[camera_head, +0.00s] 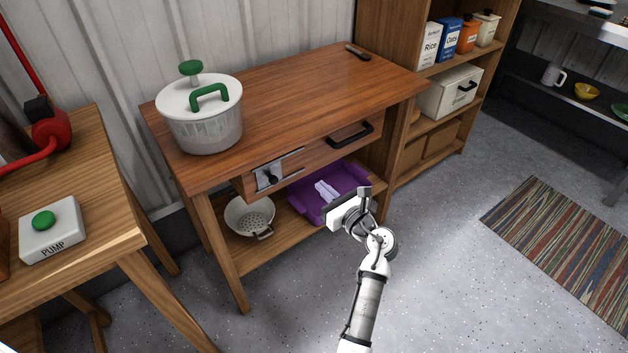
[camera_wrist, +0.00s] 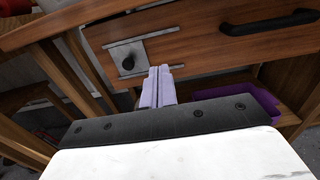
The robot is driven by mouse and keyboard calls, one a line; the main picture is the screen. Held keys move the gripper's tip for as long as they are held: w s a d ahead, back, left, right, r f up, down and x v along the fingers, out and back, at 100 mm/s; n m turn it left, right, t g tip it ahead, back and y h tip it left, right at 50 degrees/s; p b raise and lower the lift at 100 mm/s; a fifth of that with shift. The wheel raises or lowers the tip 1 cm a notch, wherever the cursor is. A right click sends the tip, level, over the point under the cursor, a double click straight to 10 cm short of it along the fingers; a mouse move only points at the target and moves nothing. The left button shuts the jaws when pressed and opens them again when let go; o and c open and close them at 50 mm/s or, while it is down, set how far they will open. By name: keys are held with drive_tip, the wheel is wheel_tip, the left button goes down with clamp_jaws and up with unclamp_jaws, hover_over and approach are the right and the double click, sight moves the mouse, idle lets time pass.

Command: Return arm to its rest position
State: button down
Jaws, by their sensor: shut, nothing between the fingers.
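My arm reaches up from the bottom of the head view, in front of a wooden table. My gripper (camera_head: 324,189) has its two pale fingers closed together and empty, in front of the table's lower shelf. I cannot tell whether the fingertips touch anything. The latch plate also shows in the head view (camera_head: 276,171).
A white salad spinner (camera_head: 204,125) with green handles stands on the table (camera_head: 300,85). A purple tray (camera_head: 345,178) and a colander (camera_head: 248,216) sit on the lower shelf. A pump button box (camera_head: 52,230) is at left. Open floor (camera_head: 450,250) lies to the right.

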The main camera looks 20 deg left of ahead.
drive_tip(key=shift+s+d, duration=0.45)
drive_tip(key=shift+d, duration=0.1)
